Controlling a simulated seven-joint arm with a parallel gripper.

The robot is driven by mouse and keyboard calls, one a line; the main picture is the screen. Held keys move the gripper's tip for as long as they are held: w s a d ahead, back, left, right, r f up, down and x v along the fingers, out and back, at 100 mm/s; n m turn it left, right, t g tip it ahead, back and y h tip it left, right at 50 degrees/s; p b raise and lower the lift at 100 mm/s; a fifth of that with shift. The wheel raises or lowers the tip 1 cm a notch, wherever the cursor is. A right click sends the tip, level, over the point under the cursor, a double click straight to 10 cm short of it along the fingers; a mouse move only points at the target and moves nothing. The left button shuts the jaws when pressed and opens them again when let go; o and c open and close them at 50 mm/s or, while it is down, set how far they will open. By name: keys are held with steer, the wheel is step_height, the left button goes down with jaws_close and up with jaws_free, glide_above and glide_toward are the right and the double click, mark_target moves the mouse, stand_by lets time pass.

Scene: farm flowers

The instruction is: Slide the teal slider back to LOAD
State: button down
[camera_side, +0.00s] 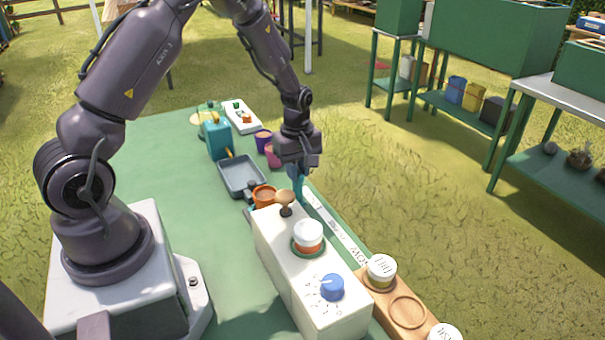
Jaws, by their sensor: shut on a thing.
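My gripper (298,167) points down at the far end of a long white strip (335,232) on the right side of the green table. It is shut on the teal slider (299,188), which shows as a narrow upright teal piece just below the fingers. The strip carries dark lettering too small to read surely, so I cannot tell which end is LOAD. The slider's foot is partly hidden behind the cream box and its wooden knob.
A cream box (286,262) with a wooden knob (285,198), a white-and-orange button (308,237) and a blue dial (332,287) stands left of the strip. A wooden rack (385,304) with white-lidded jars is in front. An orange pot (264,196) and grey tray (241,178) lie left.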

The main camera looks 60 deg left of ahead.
steer(key=shift+a, duration=0.35)
steer(key=c, duration=1.1)
jaws_free()
steer(key=shift+c, duration=0.2)
steer(key=shift+o, duration=0.4)
steer(key=shift+d, duration=0.1)
steer(key=shift+r, duration=0.1)
step_height(320, 180, up, 13)
